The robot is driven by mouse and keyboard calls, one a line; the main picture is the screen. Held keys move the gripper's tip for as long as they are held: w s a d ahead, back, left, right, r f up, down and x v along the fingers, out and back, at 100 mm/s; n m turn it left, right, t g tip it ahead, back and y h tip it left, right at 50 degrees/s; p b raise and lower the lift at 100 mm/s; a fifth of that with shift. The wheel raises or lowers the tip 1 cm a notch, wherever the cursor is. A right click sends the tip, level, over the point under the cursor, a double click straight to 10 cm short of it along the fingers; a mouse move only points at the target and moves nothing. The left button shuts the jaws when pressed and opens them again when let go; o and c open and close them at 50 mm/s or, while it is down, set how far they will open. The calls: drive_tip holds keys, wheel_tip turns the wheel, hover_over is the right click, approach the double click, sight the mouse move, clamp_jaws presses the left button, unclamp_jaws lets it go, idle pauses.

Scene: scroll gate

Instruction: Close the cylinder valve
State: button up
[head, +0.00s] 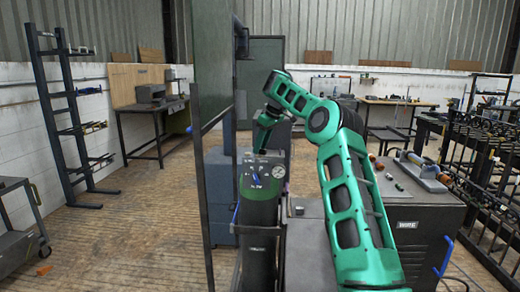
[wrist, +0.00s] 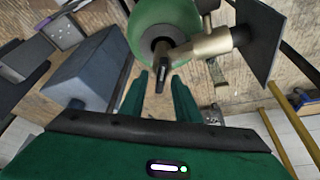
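In the wrist view, the green cylinder top (wrist: 150,28) is at the upper middle. A brass valve body (wrist: 208,44) crosses it to the right, ending at a dark plate. A dark lever-like handle (wrist: 162,76) points down from the valve. My gripper (wrist: 160,80) is open, with its two green fingers on either side of the handle's lower end. Whether they touch it I cannot tell. In the head view, a dark green cylinder (head: 257,218) stands at the centre, below my reaching arm. The fingertips are not clear there.
A tall green panel (head: 211,70) stands close on the left. A dark cabinet (head: 420,225) with tools on top is to the right. The wooden floor (head: 120,225) at left is clear.

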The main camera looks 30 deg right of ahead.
clamp_jaws()
drive_tip(key=shift+d, duration=0.1)
